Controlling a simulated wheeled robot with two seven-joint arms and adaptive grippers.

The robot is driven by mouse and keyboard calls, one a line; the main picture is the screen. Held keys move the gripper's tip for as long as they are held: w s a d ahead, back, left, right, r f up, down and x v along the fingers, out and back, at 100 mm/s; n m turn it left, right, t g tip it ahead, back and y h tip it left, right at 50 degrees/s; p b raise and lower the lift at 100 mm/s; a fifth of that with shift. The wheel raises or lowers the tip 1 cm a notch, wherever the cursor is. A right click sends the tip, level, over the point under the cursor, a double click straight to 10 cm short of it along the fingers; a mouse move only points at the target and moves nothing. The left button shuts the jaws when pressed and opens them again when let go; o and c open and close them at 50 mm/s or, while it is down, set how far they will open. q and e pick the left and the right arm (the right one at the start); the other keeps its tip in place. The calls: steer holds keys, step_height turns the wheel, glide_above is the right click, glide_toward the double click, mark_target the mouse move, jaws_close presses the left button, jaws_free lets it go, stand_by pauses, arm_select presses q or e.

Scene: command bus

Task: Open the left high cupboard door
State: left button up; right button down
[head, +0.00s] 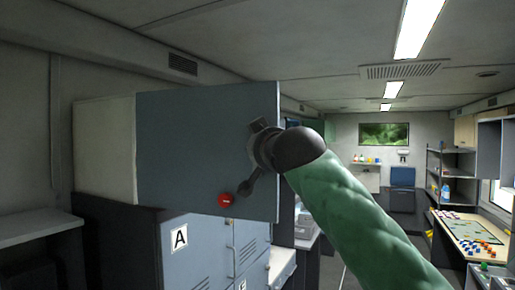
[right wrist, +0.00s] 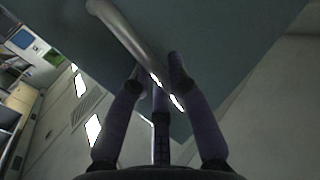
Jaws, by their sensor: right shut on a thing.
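A blue-grey cupboard panel (head: 190,140) fills the left middle of the head view, with a pale section (head: 104,150) to its left. My right gripper (head: 262,150) is at the panel's right edge, at the end of my green arm. In the right wrist view my right gripper (right wrist: 157,78) has its fingers closed around a silver bar handle (right wrist: 122,36). The handle lies across the blue-grey panel (right wrist: 225,45). In the head view the gripper hides the handle. I cannot tell whether the door stands ajar. My left gripper is out of view.
Below the panel are grey lockers (head: 205,250) with a sign marked A (head: 180,238). A round red item (head: 225,200) shows at the panel's lower edge. A counter with coloured pieces (head: 470,235) and shelves line the right side. The aisle runs away at middle right.

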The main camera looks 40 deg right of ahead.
steer(key=shift+s+a, duration=0.15)
steer(key=shift+a, duration=0.15)
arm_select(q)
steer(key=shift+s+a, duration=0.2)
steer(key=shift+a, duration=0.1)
arm_select(e)
steer(key=c, duration=1.2)
jaws_free()
steer(key=shift+d, duration=0.1)
steer(key=shift+o, duration=0.2)
steer(key=v, duration=1.2)
